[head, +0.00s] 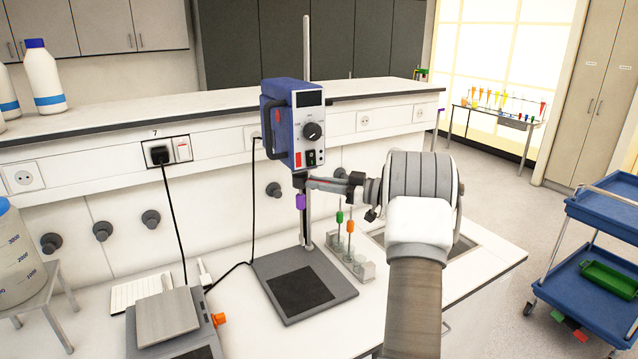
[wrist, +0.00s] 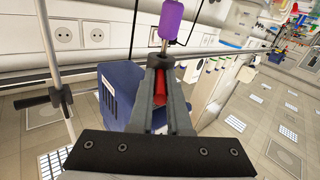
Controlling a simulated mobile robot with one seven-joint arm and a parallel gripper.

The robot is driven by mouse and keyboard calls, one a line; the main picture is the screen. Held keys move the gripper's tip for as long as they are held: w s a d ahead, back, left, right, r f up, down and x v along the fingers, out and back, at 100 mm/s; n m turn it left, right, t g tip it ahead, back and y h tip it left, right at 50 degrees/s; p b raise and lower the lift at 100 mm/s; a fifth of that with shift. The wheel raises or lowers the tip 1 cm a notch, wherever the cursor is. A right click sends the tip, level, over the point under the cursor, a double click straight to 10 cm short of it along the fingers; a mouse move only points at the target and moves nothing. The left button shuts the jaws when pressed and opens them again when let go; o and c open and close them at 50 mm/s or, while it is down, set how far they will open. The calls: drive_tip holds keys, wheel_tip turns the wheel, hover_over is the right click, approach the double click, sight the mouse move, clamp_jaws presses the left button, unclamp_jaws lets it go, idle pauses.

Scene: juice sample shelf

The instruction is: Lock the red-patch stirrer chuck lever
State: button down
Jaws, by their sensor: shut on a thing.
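The stirrer (head: 290,122) is a blue box with a grey front, a black knob and a small red patch (head: 299,159), mounted on a rod above a dark base plate. My gripper (head: 311,183) reaches in from the right, just below the stirrer's head. In the wrist view my gripper (wrist: 160,72) has its fingers closed in on a red lever (wrist: 159,106) at the dark chuck (wrist: 161,60). A purple piece on a thin shaft (wrist: 172,20) extends from the chuck; it also hangs under the head in the head view (head: 300,202). The lever's exact angle is hard to tell.
A rack (head: 350,262) with green and orange stirrers stands right of the base plate (head: 303,286). A balance (head: 168,317) is at the front left. A black cable runs to the wall socket. A blue cart (head: 600,255) stands on the floor at right.

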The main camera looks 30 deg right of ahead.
idle(0.3)
drive_tip(key=c, duration=0.9)
unclamp_jaws()
drive_tip(key=shift+o, duration=0.2)
drive_tip(key=b+v, duration=0.3)
drive_tip(key=v, duration=1.4)
drive_tip(key=shift+d, duration=0.2)
